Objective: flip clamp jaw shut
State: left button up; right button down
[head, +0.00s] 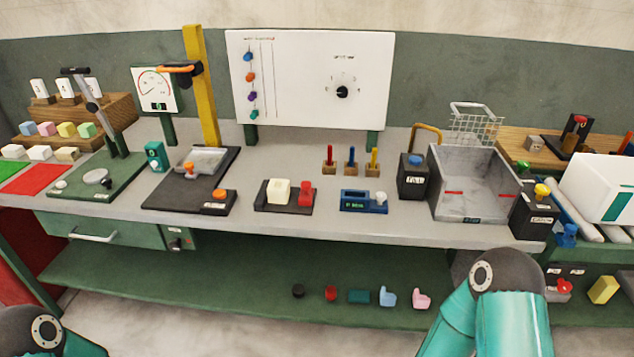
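What looks like the clamp is a small dark base plate (271,207) on the front middle of the grey bench. A cream block (278,191) stands on it, left of an upright red piece (305,194) that may be the jaw. The red piece is beside the block; whether they touch is too small to tell. My left and right grippers are both out of view. Only teal arm parts of mine show at the bottom left and bottom right, well short of the clamp.
A blue digital device (364,201) is right of the clamp, with pegs in wooden holders (350,168) behind. A black press plate (185,190) is left, a grey basin (470,185) right. The bench front edge (280,236) is clear before the clamp.

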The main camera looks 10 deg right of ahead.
aim_at(306, 193)
jog(key=z, duration=0.05)
jog(key=i, duration=1)
jog(key=u, duration=0.05)
